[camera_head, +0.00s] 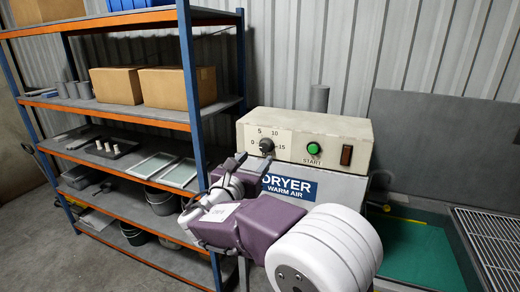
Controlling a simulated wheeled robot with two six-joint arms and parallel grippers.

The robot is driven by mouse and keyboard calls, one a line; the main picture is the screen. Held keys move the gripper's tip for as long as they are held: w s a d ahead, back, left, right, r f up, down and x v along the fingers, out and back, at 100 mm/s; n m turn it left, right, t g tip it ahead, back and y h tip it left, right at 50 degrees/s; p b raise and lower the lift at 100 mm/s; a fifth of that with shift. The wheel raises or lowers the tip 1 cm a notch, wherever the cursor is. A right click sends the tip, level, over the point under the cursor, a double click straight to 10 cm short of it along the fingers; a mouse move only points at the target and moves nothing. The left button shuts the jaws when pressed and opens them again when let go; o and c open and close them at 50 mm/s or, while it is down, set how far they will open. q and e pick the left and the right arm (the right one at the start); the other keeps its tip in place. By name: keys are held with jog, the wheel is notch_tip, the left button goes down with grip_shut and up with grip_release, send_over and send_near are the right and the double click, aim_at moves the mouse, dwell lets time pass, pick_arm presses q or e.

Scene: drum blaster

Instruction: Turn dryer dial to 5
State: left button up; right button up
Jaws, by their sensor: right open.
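The dryer control box (350,128) is a beige housing above a blue "DRYER WARM AIR" sign (289,187). Its black dial (266,145) is at the left of the front, on a white scale plate marked 0, 5, 10 and 15. Where the dial points is too small to tell. My right gripper (243,161) is open and empty, just below and left of the dial in the picture. I cannot tell how far in front of the panel it is, and no contact shows. My purple and white right arm hides part of the dryer below. My left gripper is out of view.
A green START button (313,148) and a dark rocker switch (346,155) sit right of the dial. A blue and orange shelf rack (187,80) with cardboard boxes (178,88) stands close on the left. A green-bottomed basin (420,255) and a metal grate (495,240) are at right.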

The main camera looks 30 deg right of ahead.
aim_at(264, 149)
jog(key=p+x, duration=0.1)
jog(key=x, duration=0.4)
jog(key=shift+w+d, duration=0.1)
jog(key=shift+w, duration=0.2)
jog(key=shift+w+d, duration=0.3)
jog(key=shift+d, duration=0.1)
grip_shut()
jog(key=shift+f+b, duration=0.2)
jog(key=shift+b, duration=0.3)
jog(key=m+b, duration=0.8)
jog(key=b, duration=0.3)
jog(key=shift+f, duration=0.1)
jog(key=shift+r+m+b, duration=0.1)
jog(key=shift+m+b, duration=0.8)
jog(key=shift+m, duration=0.05)
jog(key=shift+r+m+b, duration=0.15)
jog(key=shift+m+b, duration=0.7)
jog(key=shift+m, duration=0.1)
